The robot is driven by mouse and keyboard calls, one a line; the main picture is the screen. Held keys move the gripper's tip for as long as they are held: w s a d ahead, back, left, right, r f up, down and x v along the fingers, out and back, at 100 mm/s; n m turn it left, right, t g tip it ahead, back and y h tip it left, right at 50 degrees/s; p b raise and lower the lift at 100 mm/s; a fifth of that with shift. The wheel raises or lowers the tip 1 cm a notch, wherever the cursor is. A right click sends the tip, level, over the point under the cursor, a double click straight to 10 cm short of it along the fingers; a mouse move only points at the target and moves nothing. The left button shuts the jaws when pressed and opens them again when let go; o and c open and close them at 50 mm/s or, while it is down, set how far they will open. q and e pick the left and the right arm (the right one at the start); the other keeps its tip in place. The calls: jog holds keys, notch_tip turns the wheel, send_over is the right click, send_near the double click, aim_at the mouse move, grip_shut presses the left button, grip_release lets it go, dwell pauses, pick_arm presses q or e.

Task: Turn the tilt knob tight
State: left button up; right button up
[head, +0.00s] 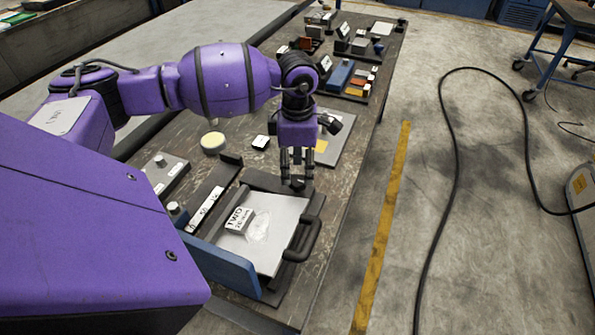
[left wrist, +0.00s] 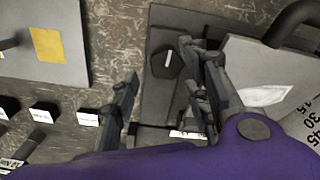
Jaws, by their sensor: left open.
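A dark, many-sided knob (left wrist: 167,64) with a white line on its top shows in the left wrist view, on a dark plate; I take it for the tilt knob. My left gripper (head: 297,182) points down at the far right corner of the tray-like device (head: 285,243) in the head view. In the left wrist view the open fingers of my left gripper (left wrist: 160,61) stand on either side of the knob, with a visible gap on the left. I cannot tell whether the right finger touches it. In the head view the fingers largely hide the knob. My right gripper is not in view.
A black handle (head: 304,240) curves along the device's right side, and a blue panel (head: 222,265) stands at its front. A numbered strip (head: 206,207) lies to its left. Small blocks and a plate with a yellow patch (left wrist: 60,45) lie nearby.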

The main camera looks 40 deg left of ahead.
aim_at(297, 177)
pick_arm(q)
notch_tip(297, 177, up, 9)
jog(key=shift+r, duration=0.15)
dwell(0.7)
